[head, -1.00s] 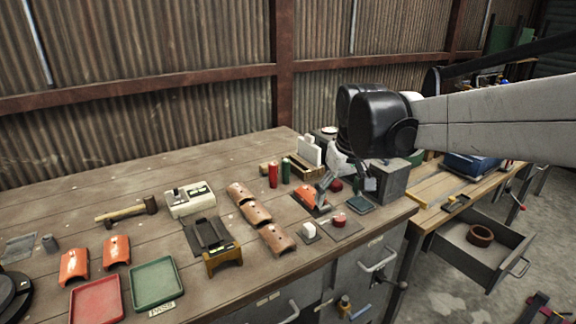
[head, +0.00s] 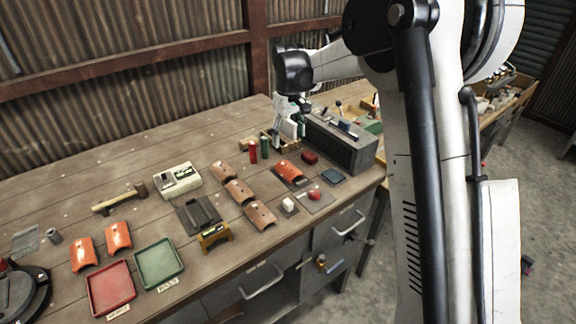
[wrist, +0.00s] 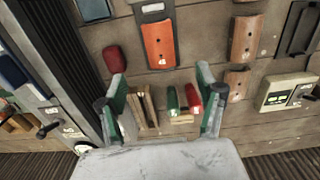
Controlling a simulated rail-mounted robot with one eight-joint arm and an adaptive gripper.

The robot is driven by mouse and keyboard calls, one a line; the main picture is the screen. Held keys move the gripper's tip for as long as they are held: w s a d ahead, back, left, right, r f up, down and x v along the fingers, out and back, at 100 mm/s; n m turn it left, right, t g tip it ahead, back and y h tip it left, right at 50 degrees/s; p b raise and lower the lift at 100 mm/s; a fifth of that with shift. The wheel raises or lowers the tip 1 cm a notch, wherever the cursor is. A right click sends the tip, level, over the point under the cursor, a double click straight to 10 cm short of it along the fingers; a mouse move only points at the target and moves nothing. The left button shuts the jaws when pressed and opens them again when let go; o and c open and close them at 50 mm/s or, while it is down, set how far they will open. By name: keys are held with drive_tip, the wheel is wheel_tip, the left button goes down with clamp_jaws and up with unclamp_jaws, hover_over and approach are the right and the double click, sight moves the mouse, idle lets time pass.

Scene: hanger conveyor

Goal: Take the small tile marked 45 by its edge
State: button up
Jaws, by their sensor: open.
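My gripper (head: 290,124) is open and hangs over the back right of the bench, at the wooden rack. In the wrist view my gripper's (wrist: 162,84) two green-padded fingers stand wide apart. The wooden rack (wrist: 148,108) lies between and beyond them, nearer the left finger, with narrow upright pieces seen edge-on. In the head view the rack (head: 252,140) is partly hidden by my gripper. I cannot read a 45 on any piece, so I cannot tell which is the small tile. Nothing shows held between the fingers.
A red cylinder (head: 253,151) and a green cylinder (head: 265,147) stand close to the rack. A grey ribbed box (head: 345,148) is right of my gripper. An orange curved tile (head: 289,170) and a dark red block (head: 310,157) lie in front.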

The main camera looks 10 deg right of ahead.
hover_over(288, 168)
wheel_tip(288, 168, down, 8)
drive_tip(key=shift+d+f, duration=0.1)
drive_tip(key=shift+f, duration=0.05)
drive_tip(key=shift+w+f+p, duration=0.15)
drive_tip(key=shift+f+p, duration=0.55)
drive_tip(key=shift+f, duration=2)
drive_tip(key=c, duration=1.3)
